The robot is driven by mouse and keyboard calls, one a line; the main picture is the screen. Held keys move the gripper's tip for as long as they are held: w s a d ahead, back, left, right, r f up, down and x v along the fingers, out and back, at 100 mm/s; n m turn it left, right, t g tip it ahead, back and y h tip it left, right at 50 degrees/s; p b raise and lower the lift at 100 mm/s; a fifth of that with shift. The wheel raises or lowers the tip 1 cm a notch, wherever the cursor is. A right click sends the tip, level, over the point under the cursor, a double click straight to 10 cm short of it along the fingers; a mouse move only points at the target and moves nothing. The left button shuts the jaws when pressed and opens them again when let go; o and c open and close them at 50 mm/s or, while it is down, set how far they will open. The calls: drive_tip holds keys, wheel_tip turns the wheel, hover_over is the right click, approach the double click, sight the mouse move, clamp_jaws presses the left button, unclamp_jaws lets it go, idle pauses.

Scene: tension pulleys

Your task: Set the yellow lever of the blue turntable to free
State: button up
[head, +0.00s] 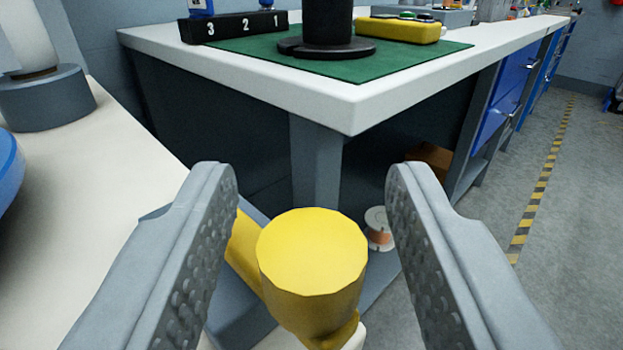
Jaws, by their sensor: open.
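A yellow lever (311,255) with a thick, faceted round knob shows at the lower middle of the head view. A yellow arm runs from behind the knob to the left, over a grey block (238,318). My gripper (311,185) is open, with one finger on each side of the knob and a visible gap on both sides. A blue rounded edge (8,172) at the far left may be the blue turntable; most of it is out of view. No lever position marking is readable.
A white bench (85,215) lies at the left with a grey round base (45,98). Ahead stands a white-topped table (345,105) with a green mat (350,68), a black stand (326,35) and a yellow button box (397,28). A copper spool (379,229) sits low behind the knob. Floor at right is clear.

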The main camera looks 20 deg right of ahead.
clamp_jaws()
drive_tip(key=shift+a, duration=0.1)
drive_tip(key=shift+s+a+m+g+h, duration=0.1)
drive_tip(key=shift+a+m+g+h, duration=0.25)
drive_tip(key=shift+m+g+h, duration=0.5)
drive_tip(key=shift+a+m+g+h, duration=0.4)
drive_tip(key=shift+m+h, duration=0.25)
drive_tip(key=shift+h, duration=0.5)
unclamp_jaws()
